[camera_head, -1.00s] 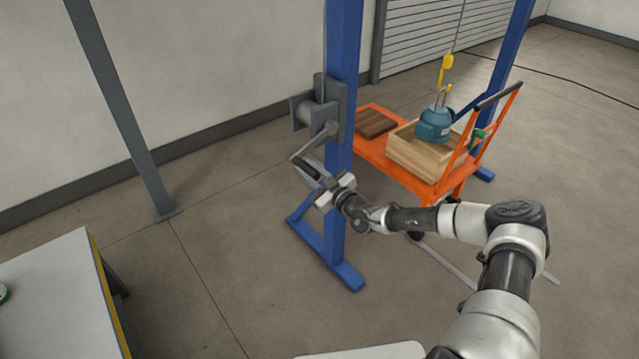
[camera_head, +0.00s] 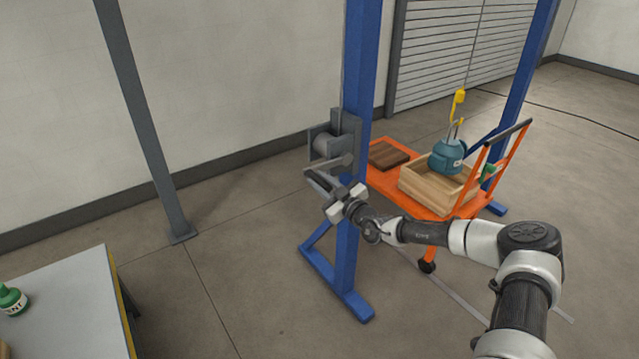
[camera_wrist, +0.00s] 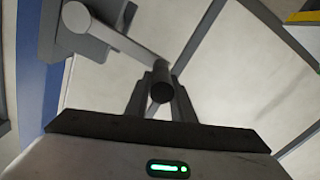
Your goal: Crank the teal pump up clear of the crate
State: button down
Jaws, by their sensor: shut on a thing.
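The teal pump (camera_head: 446,158) hangs upright from the yellow hook (camera_head: 458,103) over the wooden crate (camera_head: 431,192). Its lower part is level in the picture with the crate's opening, and I cannot tell whether it is clear of the rim. The grey winch (camera_head: 326,143) is fixed to the near blue post. Its crank arm (camera_wrist: 122,40) points down and left in the head view. My gripper (camera_head: 322,183) is shut on the crank handle (camera_wrist: 162,88), with one finger on each side of it in the wrist view.
The crate stands on an orange cart (camera_head: 385,183) beside a dark wooden board (camera_head: 389,155). The blue post (camera_head: 358,90) stands right next to my gripper. The floor between is clear.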

jog(key=shift+w+d+r, duration=0.25)
jog(key=shift+d+r, duration=0.1)
jog(key=shift+r, duration=0.3)
jog(key=c, duration=1.5)
grip_release()
jog(key=shift+d+f, duration=0.1)
jog(key=shift+f, duration=0.05)
jog(key=shift+c, duration=0.2)
jog(key=shift+f, duration=0.1)
jog(key=shift+s+f, duration=0.1)
jog(key=shift+s+d, duration=0.1)
jog(key=shift+s, duration=0.15)
jog(key=v, duration=1.6)
jog(key=shift+s+b, duration=0.4)
jog(key=shift+b, duration=0.05)
